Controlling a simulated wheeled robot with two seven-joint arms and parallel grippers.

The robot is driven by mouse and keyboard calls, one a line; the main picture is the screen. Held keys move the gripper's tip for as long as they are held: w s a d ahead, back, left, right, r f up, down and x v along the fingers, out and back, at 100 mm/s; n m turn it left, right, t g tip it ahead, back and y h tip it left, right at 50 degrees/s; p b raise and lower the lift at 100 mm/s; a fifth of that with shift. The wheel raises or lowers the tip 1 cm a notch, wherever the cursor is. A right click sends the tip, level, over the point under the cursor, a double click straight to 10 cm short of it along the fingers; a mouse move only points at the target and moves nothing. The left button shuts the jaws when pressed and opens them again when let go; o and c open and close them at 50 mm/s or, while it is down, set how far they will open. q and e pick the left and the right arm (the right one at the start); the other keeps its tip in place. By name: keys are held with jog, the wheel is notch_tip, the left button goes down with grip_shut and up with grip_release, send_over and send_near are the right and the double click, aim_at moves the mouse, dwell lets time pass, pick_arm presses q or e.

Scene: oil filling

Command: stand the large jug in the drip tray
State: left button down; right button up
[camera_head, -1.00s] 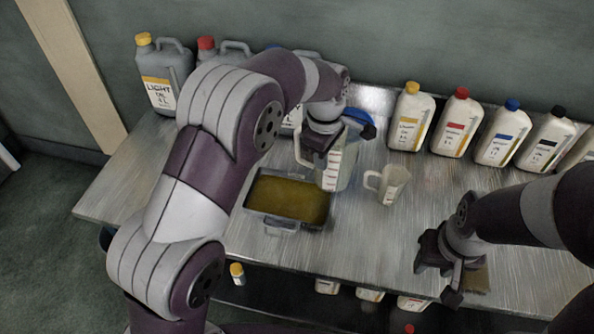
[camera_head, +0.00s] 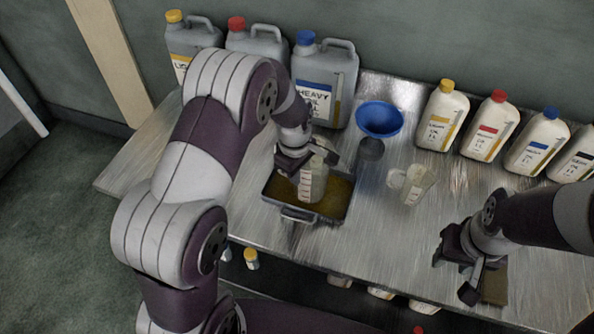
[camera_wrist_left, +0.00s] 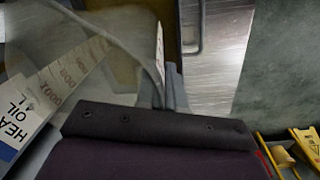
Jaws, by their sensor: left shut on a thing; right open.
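The large jug (camera_head: 315,184) is clear with a measuring scale. It is in the drip tray area, upright in the head view; whether its base touches the tray floor I cannot tell. The drip tray (camera_head: 298,214) is a grey metal pan with a brown-gold bottom and a front handle. My left gripper (camera_head: 305,158) is shut on the large jug; the wrist view shows the jug's clear wall (camera_wrist_left: 95,45) close up, beside the fingers. My right gripper (camera_head: 458,268) is open and empty near the front right of the table.
A smaller clear jug (camera_head: 415,186) stands right of the tray. A blue funnel (camera_head: 379,119) stands behind it. Large grey cans (camera_head: 325,85) stand at the back left, and white bottles (camera_head: 441,118) at the back right. A brown pad (camera_head: 494,285) lies near my right gripper.

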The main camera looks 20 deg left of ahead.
pick_arm(q)
jog(key=shift+w+f, duration=0.1)
jog(key=shift+f, duration=0.1)
jog(key=c, duration=1.3)
grip_release()
jog(key=shift+o, duration=0.2)
notch_tip(320, 180, up, 11)
jog(key=s+a+f+m, duration=0.2)
jog(key=s+m, duration=1.1)
jog(key=s, duration=0.3)
jog(key=shift+s+m+t+b, duration=0.3)
jog(key=shift+s+m+t, duration=0.05)
jog(key=shift+m+t, duration=0.05)
jog(key=shift+f, duration=0.1)
